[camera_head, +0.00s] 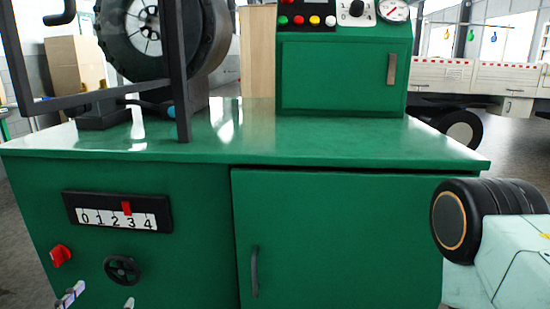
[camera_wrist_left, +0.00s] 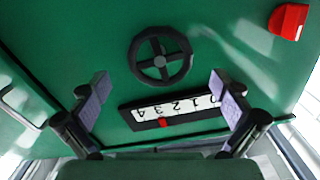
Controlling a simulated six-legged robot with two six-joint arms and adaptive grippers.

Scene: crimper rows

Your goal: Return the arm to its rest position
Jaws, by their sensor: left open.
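My left gripper (camera_head: 100,300) shows only by its fingertips at the bottom left of the head view, in front of the green machine's (camera_head: 205,195) front panel. In the left wrist view my left gripper (camera_wrist_left: 162,100) is open, its two fingers wide apart with nothing between them. The black handwheel (camera_head: 122,269) is near the fingertips in the head view. It also shows beyond the fingers in the left wrist view (camera_wrist_left: 161,60), clear of them. My right gripper is not in view.
A number scale (camera_head: 118,212) with a red pointer near 3 is above the handwheel. A red knob (camera_head: 61,256) is left of the wheel. A cabinet door with a dark handle (camera_head: 254,271) is to the right. A dark frame and wheel (camera_head: 150,35) stand on top.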

